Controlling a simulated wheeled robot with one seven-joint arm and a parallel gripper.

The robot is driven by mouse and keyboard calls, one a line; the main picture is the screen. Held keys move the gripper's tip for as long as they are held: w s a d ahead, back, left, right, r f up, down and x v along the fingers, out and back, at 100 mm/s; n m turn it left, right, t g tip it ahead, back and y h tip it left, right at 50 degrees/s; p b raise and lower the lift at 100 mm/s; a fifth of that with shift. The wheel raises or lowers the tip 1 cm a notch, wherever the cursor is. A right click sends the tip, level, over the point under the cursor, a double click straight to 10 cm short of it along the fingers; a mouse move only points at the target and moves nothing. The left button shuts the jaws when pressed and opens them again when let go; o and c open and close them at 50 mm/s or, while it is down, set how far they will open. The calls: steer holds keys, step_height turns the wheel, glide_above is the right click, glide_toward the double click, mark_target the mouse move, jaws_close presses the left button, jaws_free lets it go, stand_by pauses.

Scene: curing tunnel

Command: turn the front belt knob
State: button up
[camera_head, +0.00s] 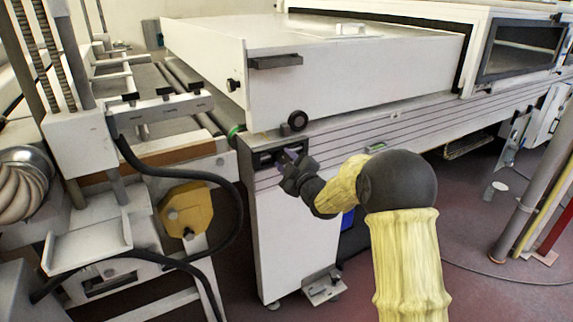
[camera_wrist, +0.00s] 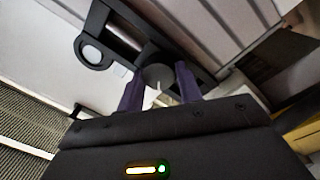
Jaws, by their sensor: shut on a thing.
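The front belt knob shows in the wrist view as a round dark grey knob (camera_wrist: 158,73) on a dark control strip. My gripper (camera_wrist: 160,85) has its two purple fingers on either side of the knob and is shut on it. In the head view my gripper (camera_head: 291,157) reaches the dark recessed panel (camera_head: 264,158) at the front end of the white tunnel machine. There the knob is hidden behind the gripper and wrist. I cannot tell the knob's turn angle; a thin pale line (camera_wrist: 157,90) shows below it in the wrist view.
The white leg panel (camera_head: 284,235) is below. To the left stand a conveyor frame with a yellow part (camera_head: 186,209) and a black hose (camera_head: 226,176).

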steer(key=o, duration=1)
steer(key=shift+s, duration=0.15)
steer(key=v, duration=1.7)
steer(key=shift+p, duration=0.4)
